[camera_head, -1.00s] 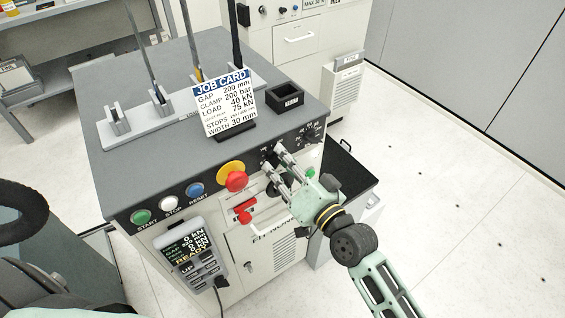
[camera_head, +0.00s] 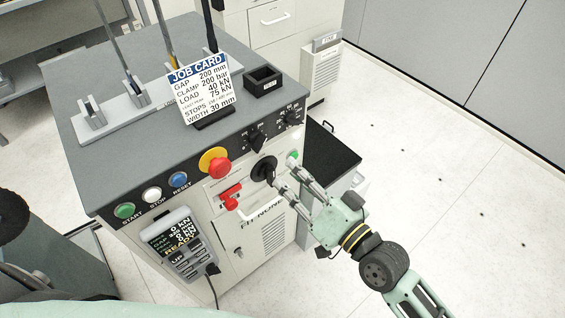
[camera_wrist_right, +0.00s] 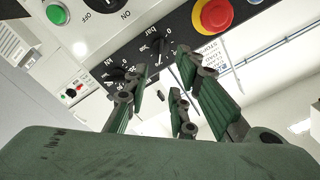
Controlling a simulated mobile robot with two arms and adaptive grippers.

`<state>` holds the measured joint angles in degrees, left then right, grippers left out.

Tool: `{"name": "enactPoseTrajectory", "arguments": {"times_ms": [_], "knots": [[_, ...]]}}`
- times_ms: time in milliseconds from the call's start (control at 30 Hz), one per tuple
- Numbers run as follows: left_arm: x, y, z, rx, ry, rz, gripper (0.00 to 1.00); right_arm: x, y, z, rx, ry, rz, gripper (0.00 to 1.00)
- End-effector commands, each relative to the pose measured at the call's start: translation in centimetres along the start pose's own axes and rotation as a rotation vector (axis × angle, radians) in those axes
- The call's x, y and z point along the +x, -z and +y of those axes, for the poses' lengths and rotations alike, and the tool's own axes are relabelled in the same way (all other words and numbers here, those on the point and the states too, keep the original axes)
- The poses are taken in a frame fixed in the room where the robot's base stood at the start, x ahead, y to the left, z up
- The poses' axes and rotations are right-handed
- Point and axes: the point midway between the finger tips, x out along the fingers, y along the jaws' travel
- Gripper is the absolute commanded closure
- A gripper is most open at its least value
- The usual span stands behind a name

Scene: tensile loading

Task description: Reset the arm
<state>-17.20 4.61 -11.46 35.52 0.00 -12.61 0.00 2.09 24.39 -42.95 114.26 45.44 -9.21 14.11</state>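My right gripper (camera_head: 282,177) is in front of the console's (camera_head: 110,185) front face, its fingers apart and nothing between them. In the head view its fingertips are close to the black rotary switch (camera_head: 263,169); whether they touch it I cannot tell. In the right wrist view the open fingers (camera_wrist_right: 170,85) show below the panel, with the dark pressure knob (camera_wrist_right: 155,45) marked bar beyond them. The red emergency button (camera_head: 217,163) on its yellow base and the blue reset button (camera_head: 179,180) are to the left. My left gripper is not in view.
A job card (camera_head: 203,90) and a small black bin (camera_head: 263,82) stand on the console top. A handheld pendant (camera_head: 178,246) hangs at the front left. A dark tray (camera_head: 333,150) juts out at the right.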

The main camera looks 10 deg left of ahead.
Motion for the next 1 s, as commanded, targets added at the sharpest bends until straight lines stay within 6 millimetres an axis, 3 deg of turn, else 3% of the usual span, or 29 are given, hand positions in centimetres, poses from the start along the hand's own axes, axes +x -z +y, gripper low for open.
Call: {"name": "enactPoseTrajectory", "arguments": {"times_ms": [167,733,867,1000], "knots": [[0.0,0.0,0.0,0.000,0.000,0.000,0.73,-1.0,0.0,-0.1,0.002,0.001,0.001,0.77],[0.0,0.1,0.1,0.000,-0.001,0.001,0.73,-0.9,-0.2,0.6,-0.003,-0.012,-0.001,0.77],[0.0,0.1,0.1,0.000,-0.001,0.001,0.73,-1.0,-1.8,4.8,-0.032,-0.100,-0.020,0.77],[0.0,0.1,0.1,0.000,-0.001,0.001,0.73,-2.6,-5.8,13.5,-0.085,-0.282,-0.078,0.77]]}}
